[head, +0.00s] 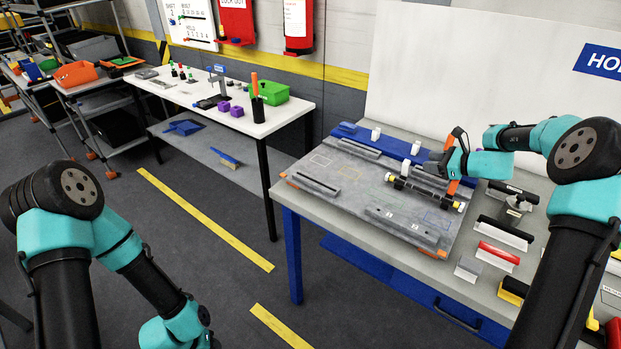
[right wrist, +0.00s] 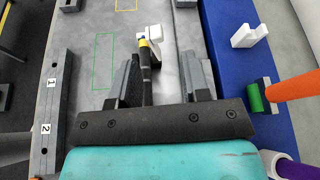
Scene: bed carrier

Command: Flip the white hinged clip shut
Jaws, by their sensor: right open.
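A white clip (head: 405,167) stands at the left end of a dark rod (head: 425,191) on the grey board. In the right wrist view, the white clip (right wrist: 157,34) is at the rod's far end, beside its yellow band. I cannot tell how far its hinged part is open. My right gripper (right wrist: 165,75) is open. The rod (right wrist: 147,78) shows between its fingers, nearer the left one, and the clip is beyond the fingertips. In the head view the right gripper (head: 434,168) is above the board, behind the rod. My left arm is at lower left, its gripper out of frame.
The grey board (head: 345,200) has slotted grey blocks and a front strip (head: 402,226) marked 1 and 2. White pieces (head: 375,134) stand on the blue strip behind. An orange handle (right wrist: 292,84) is right of the right gripper. Several tools and blocks crowd the table's right side.

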